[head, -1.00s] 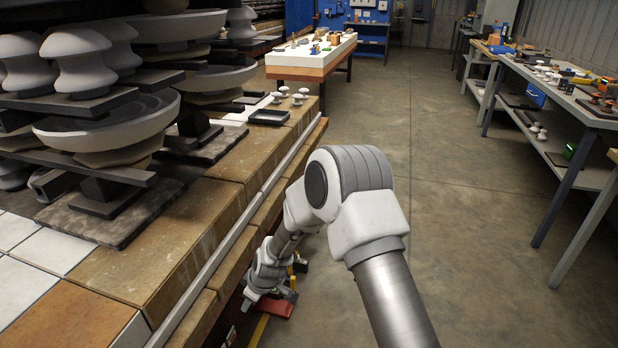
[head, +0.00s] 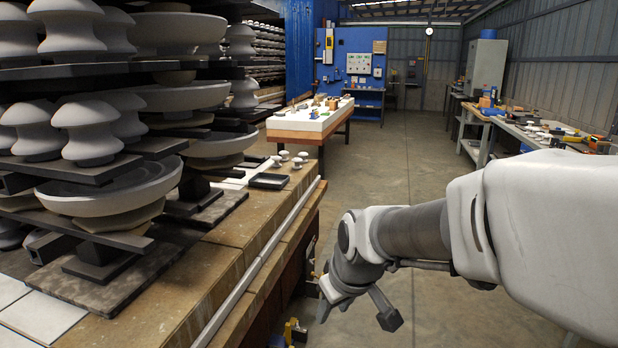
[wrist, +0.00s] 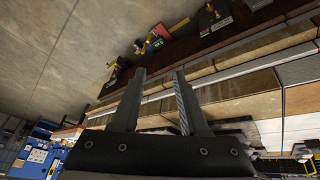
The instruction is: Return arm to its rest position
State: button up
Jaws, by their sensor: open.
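My gripper (wrist: 157,101) shows in the wrist view with its two fingers apart and nothing between them. In the head view my arm reaches in from the right and bends down, and my gripper (head: 358,306) hangs over the aisle floor to the right of the kiln bench (head: 222,258). It is clear of the bench edge. The wrist view is tilted, with the bench edge (wrist: 220,85) running behind the fingers.
Stacked insulators (head: 88,128) stand on shelves at the left. A black tray (head: 268,181) and several small insulators lie on the bench. A white-topped table (head: 310,119) stands at the back and a workbench (head: 530,125) at the right. The aisle floor (head: 400,160) between them is clear.

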jog(key=s+d+r+m+h+p, duration=0.1)
jog(key=s+d+r+m, duration=0.3)
jog(key=s, duration=0.5)
jog(key=s+d+r+m+h+p, duration=0.1)
jog(key=s+d+r+m, duration=0.15)
jog(key=s+d, duration=0.45)
notch_tip(320, 180, up, 18)
jog(key=s+a+p, duration=0.1)
jog(key=p, duration=1.5)
jog(key=shift+a+t+p, duration=0.3)
jog(key=shift+t+p, duration=0.1)
